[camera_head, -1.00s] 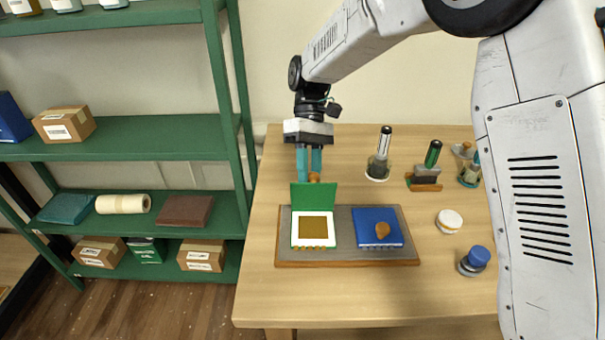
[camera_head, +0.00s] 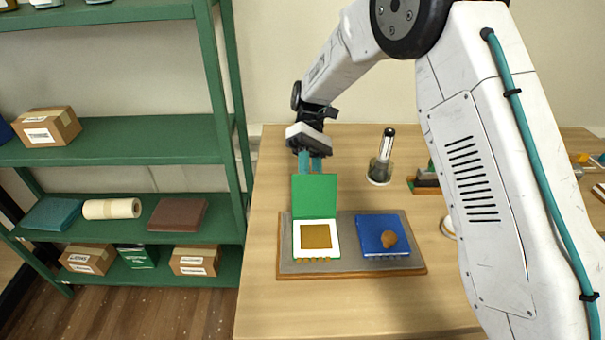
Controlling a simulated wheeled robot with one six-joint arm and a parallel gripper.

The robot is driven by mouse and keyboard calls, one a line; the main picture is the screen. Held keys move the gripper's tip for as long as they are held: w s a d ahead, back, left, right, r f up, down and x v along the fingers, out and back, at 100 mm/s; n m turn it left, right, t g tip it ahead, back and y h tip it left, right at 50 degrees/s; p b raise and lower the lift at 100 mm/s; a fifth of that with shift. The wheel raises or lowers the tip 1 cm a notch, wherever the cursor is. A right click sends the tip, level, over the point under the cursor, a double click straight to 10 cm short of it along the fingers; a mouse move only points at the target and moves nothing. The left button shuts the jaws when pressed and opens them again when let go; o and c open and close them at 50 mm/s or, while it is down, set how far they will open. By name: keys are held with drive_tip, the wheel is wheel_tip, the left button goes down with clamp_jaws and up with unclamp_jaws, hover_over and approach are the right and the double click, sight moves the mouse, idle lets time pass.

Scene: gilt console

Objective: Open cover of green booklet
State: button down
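The green booklet (camera_head: 296,240) lies on the left of a grey board (camera_head: 345,265) with a wooden edge. Its cover (camera_head: 315,196) is raised at the far edge and stands steeply up. The white page with a brown-gold square (camera_head: 316,237) is exposed. My gripper (camera_head: 310,166) is at the cover's top edge, behind it, with teal fingers pointing down. The cover hides the fingertips, so I cannot tell whether they grip anything.
A cylinder in a holder (camera_head: 382,160) stands behind the board. My arm hides much of the table's right side. A green shelf (camera_head: 130,150) with boxes stands at the left. The table (camera_head: 262,300) is clear in front of the board.

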drive_tip(key=shift+d+f, duration=0.2)
drive_tip(key=shift+d, duration=0.25)
drive_tip(key=c, duration=1.4)
unclamp_jaws()
drive_tip(key=shift+w, duration=0.1)
drive_tip(key=shift+o, duration=1.3)
drive_tip(key=shift+w+d, duration=0.15)
drive_tip(key=shift+d, duration=0.15)
drive_tip(key=shift+a+r, duration=0.1)
drive_tip(key=shift+a, duration=0.25)
drive_tip(key=shift+a, duration=0.1)
drive_tip(key=shift+r, duration=0.1)
